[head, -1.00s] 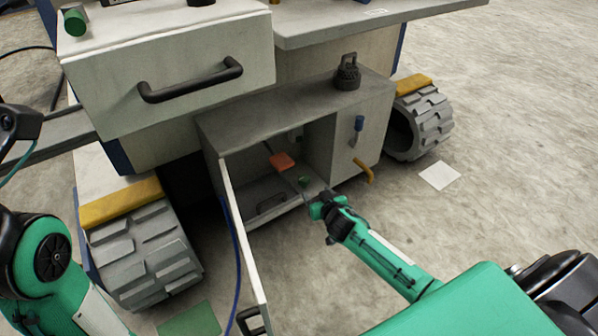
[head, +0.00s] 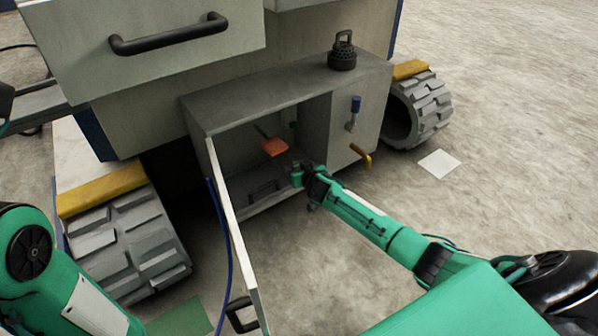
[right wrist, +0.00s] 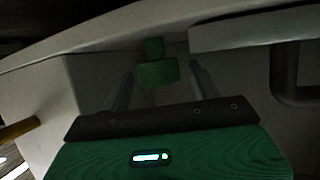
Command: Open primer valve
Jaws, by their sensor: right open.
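An open cabinet (head: 225,112) sits low under the machine, and my right gripper (head: 297,172) reaches into its opening. In the right wrist view a green knob (right wrist: 156,72) on a short stem lies between the two spread fingers of the right gripper (right wrist: 162,85), with gaps on both sides. An orange-red paddle handle (head: 274,147) is inside, up and left of the gripper. A blue-handled lever (head: 355,104) and a yellow handle (head: 361,155) are on the cabinet's front, right of the opening. Which one is the primer valve is not marked. My left gripper is out of view.
The cabinet door (head: 232,230) stands open at the left of the opening. A black lantern-like object (head: 342,56) stands on the cabinet top. A black handle (head: 262,190) shows inside.

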